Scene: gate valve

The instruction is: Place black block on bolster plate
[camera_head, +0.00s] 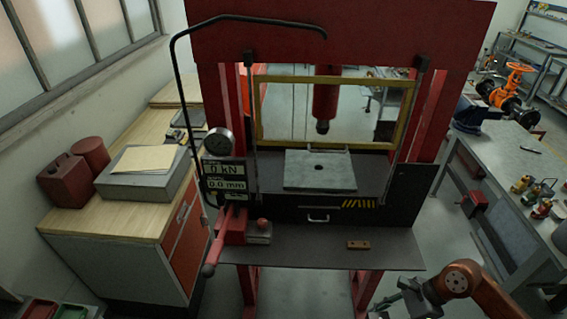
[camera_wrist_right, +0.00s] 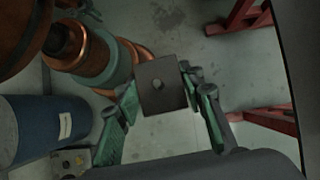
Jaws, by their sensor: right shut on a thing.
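The bolster plate (camera_head: 320,171) is a grey slab with a dark hole in its middle. It lies flat on the bed of the red press, below the ram (camera_head: 325,103), and its top is bare. My right gripper (camera_head: 402,300) is low at the bottom right of the head view, in front of and below the press shelf. In the right wrist view, its green-padded fingers are shut on the black block (camera_wrist_right: 161,86), a dark square piece with a round hole. The block is held above the floor, well away from the plate. My left gripper is not in view.
A red pump lever (camera_head: 217,246) sticks out at left. A grey workbench (camera_head: 500,165) stands at right.

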